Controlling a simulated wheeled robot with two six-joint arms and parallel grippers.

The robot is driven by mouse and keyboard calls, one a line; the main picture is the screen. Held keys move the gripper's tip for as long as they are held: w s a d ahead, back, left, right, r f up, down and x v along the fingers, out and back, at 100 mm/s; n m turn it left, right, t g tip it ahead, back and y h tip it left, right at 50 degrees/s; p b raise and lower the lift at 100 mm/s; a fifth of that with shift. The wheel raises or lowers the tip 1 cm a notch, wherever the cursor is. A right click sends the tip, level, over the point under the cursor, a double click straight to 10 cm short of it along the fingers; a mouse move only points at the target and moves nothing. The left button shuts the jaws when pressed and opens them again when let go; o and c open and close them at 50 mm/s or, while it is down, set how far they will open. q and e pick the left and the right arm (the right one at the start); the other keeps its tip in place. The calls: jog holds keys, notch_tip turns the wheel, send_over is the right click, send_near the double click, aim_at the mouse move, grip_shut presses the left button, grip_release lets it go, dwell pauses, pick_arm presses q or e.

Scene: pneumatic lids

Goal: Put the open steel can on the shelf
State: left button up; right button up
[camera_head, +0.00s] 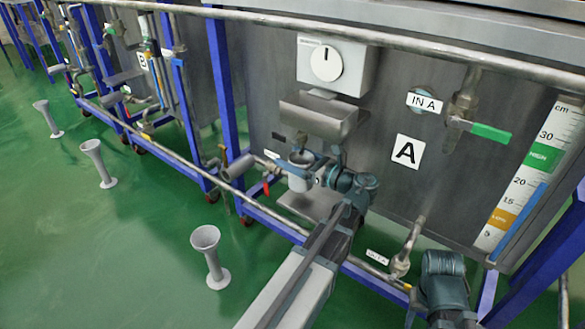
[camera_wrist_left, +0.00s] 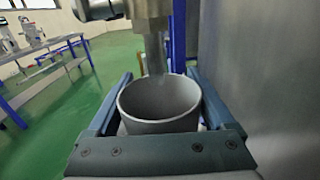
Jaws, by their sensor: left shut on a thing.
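The open steel can (camera_head: 299,182) is a grey, upright, open-topped cup in front of the grey tank marked A. My left gripper (camera_head: 318,166) is shut on it, with one finger on each side. In the left wrist view the can (camera_wrist_left: 160,105) stands between the two teal fingers, its round mouth facing up. A grey pipe or spout (camera_wrist_left: 152,45) shows just above and behind its rim. A flat grey plate, apparently the shelf (camera_head: 322,207), lies below the can on the tank front. I cannot tell whether the can touches it. My right gripper's fingers are not visible.
A sloped steel box (camera_head: 318,114) and a dial unit (camera_head: 338,64) sit above the can. A pipe rail (camera_head: 250,203) runs low along the tank. A green-handled valve (camera_head: 490,132) is to the right. Grey funnel-topped stands (camera_head: 210,258) are on the open green floor.

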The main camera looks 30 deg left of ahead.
pick_arm(q)
jog(key=shift+f+b, duration=1.85)
jog(key=shift+f, duration=0.05)
jog(key=o, duration=1.2)
jog(key=shift+r, duration=0.25)
jog(key=d, duration=0.8)
jog(key=s+d, duration=0.1)
jog(key=d, duration=0.3)
jog(key=shift+f, duration=0.1)
